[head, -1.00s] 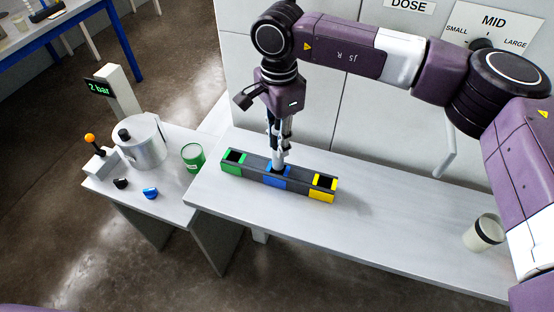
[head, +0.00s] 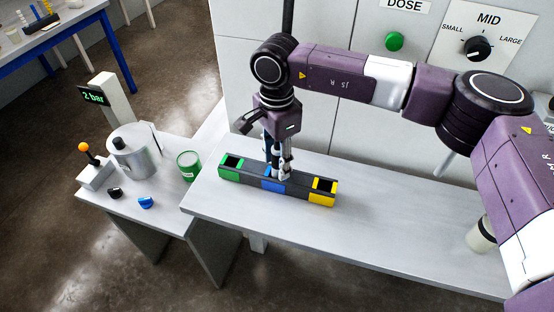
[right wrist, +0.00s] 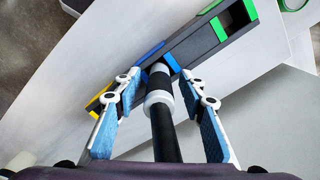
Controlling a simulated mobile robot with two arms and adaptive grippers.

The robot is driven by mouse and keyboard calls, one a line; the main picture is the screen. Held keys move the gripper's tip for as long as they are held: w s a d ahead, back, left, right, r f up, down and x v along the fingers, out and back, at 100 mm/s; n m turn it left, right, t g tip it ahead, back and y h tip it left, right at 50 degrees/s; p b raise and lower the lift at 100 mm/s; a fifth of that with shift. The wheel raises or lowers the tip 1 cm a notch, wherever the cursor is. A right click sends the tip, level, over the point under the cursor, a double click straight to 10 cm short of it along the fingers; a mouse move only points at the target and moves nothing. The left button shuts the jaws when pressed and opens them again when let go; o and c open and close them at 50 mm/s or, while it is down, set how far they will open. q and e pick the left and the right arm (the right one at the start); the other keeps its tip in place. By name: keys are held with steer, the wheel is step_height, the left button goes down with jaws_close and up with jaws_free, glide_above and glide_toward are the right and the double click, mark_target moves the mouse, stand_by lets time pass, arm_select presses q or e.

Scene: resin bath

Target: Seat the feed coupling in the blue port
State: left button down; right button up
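The port block (head: 248,176) lies on the bench with a green, a blue and a yellow port. The feed coupling (right wrist: 158,98), a pale collar on a black hose (right wrist: 165,140), has its dark front end at the blue port (right wrist: 172,63). The blue port also shows in the head view (head: 273,185). How deep the coupling sits is hidden. My right gripper (head: 277,172) is low over the blue port. In the right wrist view its fingers stand apart on either side of the coupling, with gaps on both sides. My left gripper is not in view.
A side table on the left holds a metal pot (head: 134,155), a green can (head: 189,166), a lever with an orange ball (head: 83,147) and two small knobs. A cup (head: 480,236) stands at the bench's right. The bench between block and cup is clear.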

steer(key=shift+r, duration=0.25)
step_height(320, 180, up, 11)
steer(key=b, duration=0.3)
steer(key=shift+f+b, duration=0.2)
steer(key=shift+b, duration=0.15)
steer(key=shift+r, duration=0.6)
